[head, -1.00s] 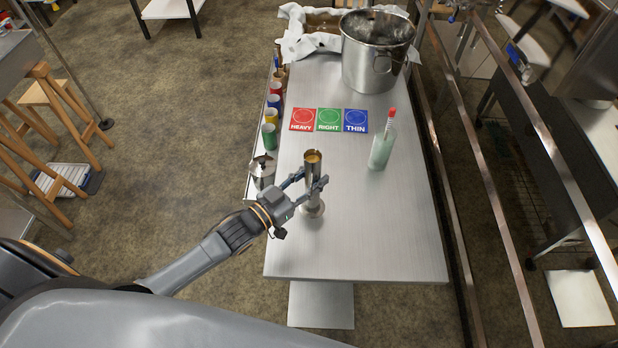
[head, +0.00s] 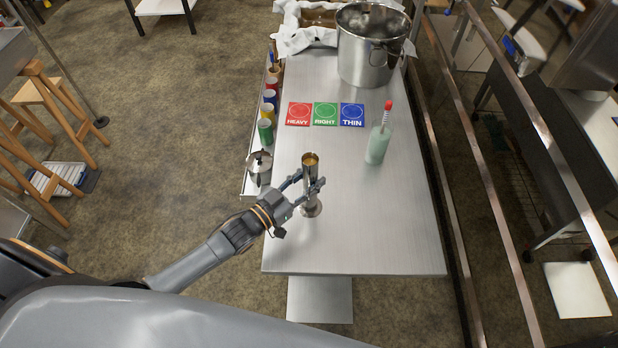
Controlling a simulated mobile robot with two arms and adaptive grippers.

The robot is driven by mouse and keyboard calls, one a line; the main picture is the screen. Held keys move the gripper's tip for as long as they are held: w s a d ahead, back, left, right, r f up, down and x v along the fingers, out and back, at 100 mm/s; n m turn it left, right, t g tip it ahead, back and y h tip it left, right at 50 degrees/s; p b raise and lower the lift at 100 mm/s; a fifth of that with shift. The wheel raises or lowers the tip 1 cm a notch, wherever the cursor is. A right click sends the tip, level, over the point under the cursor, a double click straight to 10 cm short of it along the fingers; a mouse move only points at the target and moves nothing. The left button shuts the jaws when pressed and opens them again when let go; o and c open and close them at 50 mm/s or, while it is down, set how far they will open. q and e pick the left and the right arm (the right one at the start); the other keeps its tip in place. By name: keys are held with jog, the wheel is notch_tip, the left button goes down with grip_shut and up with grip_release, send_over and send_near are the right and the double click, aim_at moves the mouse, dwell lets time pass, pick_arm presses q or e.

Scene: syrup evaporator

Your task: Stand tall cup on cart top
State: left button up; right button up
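The tall cup (head: 311,165) is a slim, shiny metal cylinder with amber-brown showing at its top. It is upright over the near left part of the steel cart top (head: 375,235). Its lower end (head: 311,209) is at or just above the surface; I cannot tell if it touches. My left gripper (head: 308,184) comes from the left with one finger on each side of the cup's middle and looks shut on it. The fingers hide part of the cup. My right gripper is not in view.
A lidded metal pot (head: 259,168) and several coloured cups (head: 266,131) line the left ledge. HEAVY, RIGHT and THIN cards (head: 325,115), a green bottle (head: 377,145) and a big steel pot (head: 367,60) stand farther back. The cart's near right is clear.

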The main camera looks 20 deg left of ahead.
pick_arm(q)
jog(key=shift+o, duration=1.4)
jog(key=shift+r, duration=0.15)
jog(key=b+v, duration=0.1)
jog(key=v, duration=1.1)
